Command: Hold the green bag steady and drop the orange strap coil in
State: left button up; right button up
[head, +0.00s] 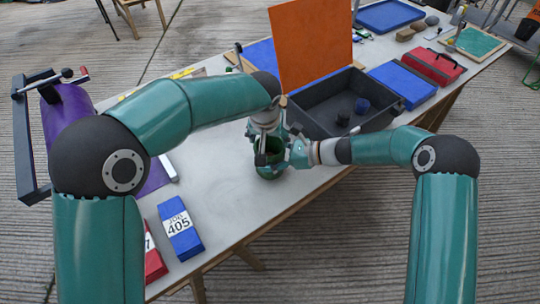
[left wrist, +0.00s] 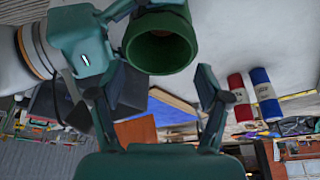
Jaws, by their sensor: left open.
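The green bag (head: 270,168) stands upright on the grey table, its round mouth open upward. In the left wrist view the bag (left wrist: 160,52) is at the top, and its inside looks dark. My right gripper (head: 290,152) is at the bag's right side; its fingers (left wrist: 120,40) are on the bag's wall and appear closed on it. My left gripper (head: 264,140) is above the bag's mouth, pointing down. Its fingers (left wrist: 160,95) are apart with nothing between them.
Behind the bag stands a black crate (head: 318,118) with dark items inside and an orange panel (head: 312,45) upright at its back. A blue case (head: 402,84) and a red toolbox (head: 433,66) lie farther right. Blue (head: 181,232) and red packs are front left.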

pick_arm(q)
jog(key=v, duration=1.2)
jog(key=shift+f, duration=0.1)
pick_arm(e)
jog(key=o, duration=1.3)
pick_arm(q)
jog(key=shift+w, duration=0.1)
pick_arm(e)
jog(key=shift+d, duration=0.1)
